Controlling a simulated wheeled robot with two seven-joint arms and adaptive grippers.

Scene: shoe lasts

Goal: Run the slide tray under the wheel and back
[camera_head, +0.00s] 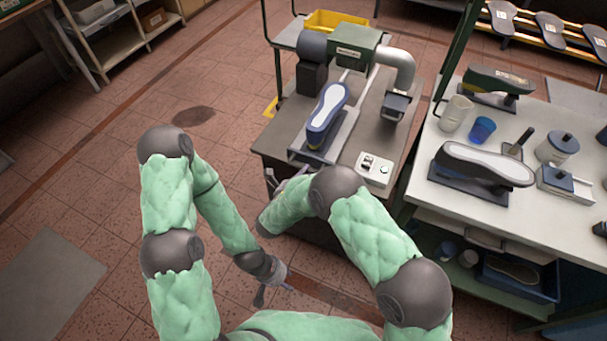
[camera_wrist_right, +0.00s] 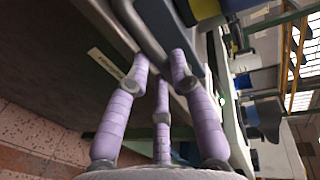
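The slide tray (camera_head: 345,133) is a grey metal plate on the machine bench, carrying a blue shoe last (camera_head: 325,117) with a pale sole upward. The machine with a green housing (camera_head: 354,42) stands behind it; I cannot make out the wheel. My right gripper (camera_head: 279,184) is at the tray's near left edge, partly hidden by my arm. In the right wrist view its purple fingers (camera_wrist_right: 160,62) reach up to a grey metal edge, tips on both sides of it; grip is unclear. My left gripper (camera_head: 268,284) hangs low over the floor, away from the bench, apparently empty.
A control box (camera_head: 375,169) sits right of the tray on the bench. A grey elbow duct (camera_head: 399,65) curves down at the right. The white side table (camera_head: 440,150) holds a jug, a blue cup and shoe lasts.

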